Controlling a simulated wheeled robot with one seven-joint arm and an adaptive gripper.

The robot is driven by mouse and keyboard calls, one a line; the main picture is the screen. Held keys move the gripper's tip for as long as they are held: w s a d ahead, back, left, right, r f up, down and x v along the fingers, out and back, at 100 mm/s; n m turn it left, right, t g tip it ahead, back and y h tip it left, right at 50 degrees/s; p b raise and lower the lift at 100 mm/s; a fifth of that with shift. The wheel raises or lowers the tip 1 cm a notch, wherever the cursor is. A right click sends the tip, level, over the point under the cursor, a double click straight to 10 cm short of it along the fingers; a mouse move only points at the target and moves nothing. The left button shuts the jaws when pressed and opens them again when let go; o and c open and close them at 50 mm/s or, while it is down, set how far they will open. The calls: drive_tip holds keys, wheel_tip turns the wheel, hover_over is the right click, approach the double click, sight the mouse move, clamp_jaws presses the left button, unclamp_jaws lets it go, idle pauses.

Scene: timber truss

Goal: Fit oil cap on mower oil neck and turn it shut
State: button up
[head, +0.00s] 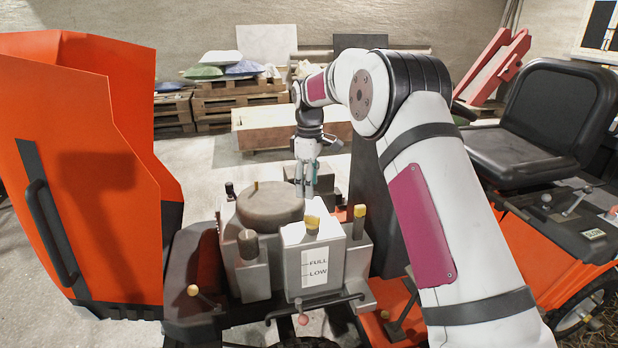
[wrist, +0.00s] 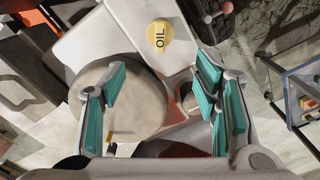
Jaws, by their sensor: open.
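A round yellow cap marked OIL (wrist: 159,34) shows at the top of the wrist view, on a pale surface beyond my fingertips. In the head view a yellow cap (head: 312,224) sits on top of the white FULL/LOW tank (head: 316,262); I cannot read its top there. My gripper (head: 305,188) points down above the engine, behind that tank. In the wrist view my gripper (wrist: 160,95) has its teal-padded fingers apart, with nothing held between them. A dark round opening (wrist: 187,98) shows partly beside the right finger; I cannot tell whether it is the oil neck.
A large round grey cover (head: 269,204) stands left of the tank. Another yellow-topped post (head: 359,212) rises to its right. The raised orange hood (head: 85,180) is at left, the black seat (head: 545,120) at right. Loaded pallets (head: 233,97) stand well behind.

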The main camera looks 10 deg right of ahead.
sight(311, 215)
wheel_tip(311, 215, down, 11)
drive_tip(key=shift+f+b, duration=0.15)
drive_tip(key=shift+b, duration=0.7)
clamp_jaws()
drive_tip(key=m, duration=0.3)
drive_tip(key=shift+w+d, duration=0.1)
drive_tip(key=shift+d, duration=0.05)
drive_tip(key=shift+d+m, duration=0.1)
drive_tip(key=shift+m, duration=1.4)
drive_tip(key=shift+m, duration=0.6)
drive_tip(key=shift+c, duration=2)
unclamp_jaws()
drive_tip(key=shift+m, duration=0.4)
drive_tip(key=o, duration=0.5)
drive_tip(key=shift+c, duration=0.2)
